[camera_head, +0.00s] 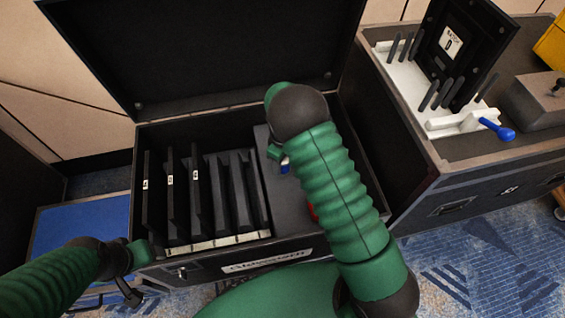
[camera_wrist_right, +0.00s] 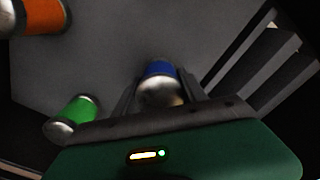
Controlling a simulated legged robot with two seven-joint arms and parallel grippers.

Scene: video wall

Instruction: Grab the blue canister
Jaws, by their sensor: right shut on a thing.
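The blue canister (camera_wrist_right: 160,70) has silver ends and stands between the two fingers of my right gripper (camera_wrist_right: 158,88) in the wrist view. The gripper is shut on it. In the head view only a small blue patch of the canister (camera_head: 285,168) shows beside my right gripper (camera_head: 277,154), inside the open black case; my arm hides the rest. My left gripper (camera_head: 130,292) is low at the left, near the case's front left corner; its jaws are too unclear to judge.
A green canister (camera_wrist_right: 82,112) and an orange canister (camera_wrist_right: 44,14) stand to the left in the wrist view. Dark upright panels (camera_head: 195,200) fill the case's left part. The open lid (camera_head: 220,50) rises behind. A second case (camera_head: 430,175) stands right, with a blue-handled lever (camera_head: 497,130).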

